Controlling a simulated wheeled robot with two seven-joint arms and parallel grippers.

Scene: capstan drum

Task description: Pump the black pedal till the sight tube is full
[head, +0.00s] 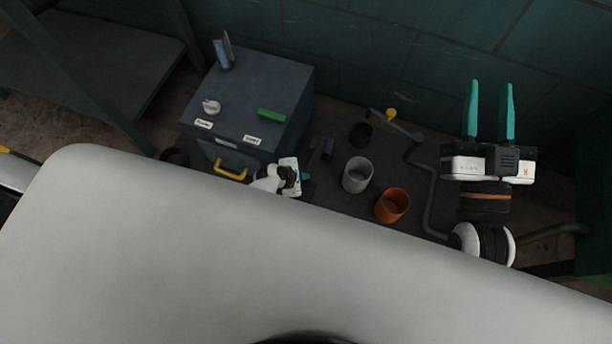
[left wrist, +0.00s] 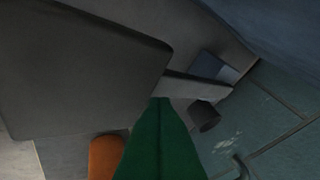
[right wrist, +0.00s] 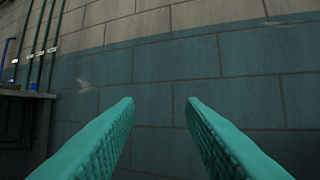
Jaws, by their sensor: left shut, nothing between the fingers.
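My left gripper (head: 305,177) is low in front of the grey box, mostly hidden by my own pale body; a teal fingertip shows. In the left wrist view its green fingers (left wrist: 160,140) are together and empty. A dark pedal-like piece (head: 321,148) stands just beyond it, right of the box; contact cannot be told. A large dark plate (left wrist: 80,70) is close in the left wrist view; I cannot tell if it is the pedal. No sight tube can be made out clearly. My right gripper (head: 490,112) is open and empty at the right, fingers towards the wall (right wrist: 150,80).
The grey box (head: 255,90) carries a white knob (head: 211,106), a green bar (head: 271,114), an upright blue piece (head: 223,50) and a yellow handle (head: 231,170). A grey cup (head: 357,174), an orange cup (head: 392,205), a black cup (head: 361,134) and a bent pipe (head: 431,195) stand right of it.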

